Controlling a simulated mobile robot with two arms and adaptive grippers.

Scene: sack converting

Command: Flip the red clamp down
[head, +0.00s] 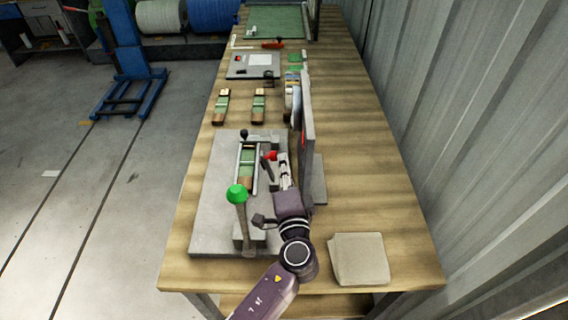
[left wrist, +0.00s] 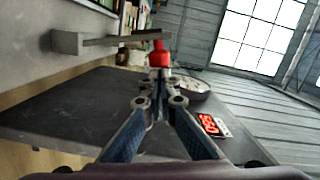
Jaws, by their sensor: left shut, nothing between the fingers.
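The red clamp (head: 268,157) has a red tip on a dark handle and sits on the grey fixture plate (head: 212,222). My left gripper (head: 283,160) is right beside the red tip in the head view. Its fingers (left wrist: 158,86) are shut and empty. I cannot tell whether they touch the tip. My right gripper is not in view.
A green-knobbed lever (head: 237,194) stands at the plate's front, and a black knob (head: 244,134) at its back. An upright grey panel (head: 308,145) stands close right of my gripper. A red display (left wrist: 212,125) shows in the wrist view. A beige stack (head: 359,259) lies front right.

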